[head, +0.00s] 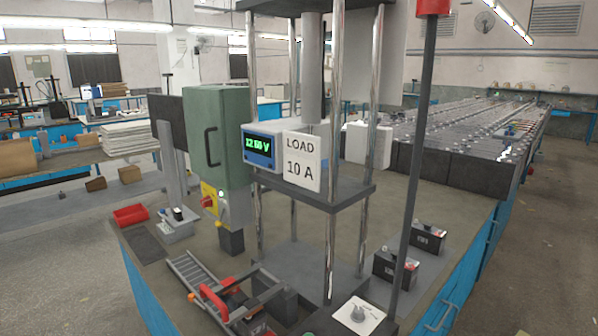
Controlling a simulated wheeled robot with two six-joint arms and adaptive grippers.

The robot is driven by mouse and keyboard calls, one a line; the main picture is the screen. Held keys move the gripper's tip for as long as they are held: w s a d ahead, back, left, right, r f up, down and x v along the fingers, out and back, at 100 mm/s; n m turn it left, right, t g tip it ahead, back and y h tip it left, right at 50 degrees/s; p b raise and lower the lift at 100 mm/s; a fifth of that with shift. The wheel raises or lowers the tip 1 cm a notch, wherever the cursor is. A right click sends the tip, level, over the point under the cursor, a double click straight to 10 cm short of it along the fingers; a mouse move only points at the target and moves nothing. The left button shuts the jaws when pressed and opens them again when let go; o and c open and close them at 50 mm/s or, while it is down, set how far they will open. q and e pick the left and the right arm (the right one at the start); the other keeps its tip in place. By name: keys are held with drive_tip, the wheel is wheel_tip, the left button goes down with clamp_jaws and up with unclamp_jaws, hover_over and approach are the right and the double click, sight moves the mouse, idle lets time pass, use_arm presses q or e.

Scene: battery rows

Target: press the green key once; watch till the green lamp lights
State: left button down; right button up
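No green key can be made out for certain. A small green spot (308,333) shows at the bottom edge, cut off by the frame, and I cannot tell what it is. No lit green lamp is visible. A dark pole (418,150) carries a red part (433,7) at the top edge, where the frame cuts it off. A blue and white meter (262,146) shows green digits, about 12.6 V. Neither of my grippers shows in the head view.
The meter and a "LOAD 10 A" sign (303,162) sit on a shelf of a chromed-post rack. A green cabinet (218,130) stands left. A white plate with a grey knob (358,314) lies front right. Black batteries (395,268) stand behind it. A red tray (131,215) lies left.

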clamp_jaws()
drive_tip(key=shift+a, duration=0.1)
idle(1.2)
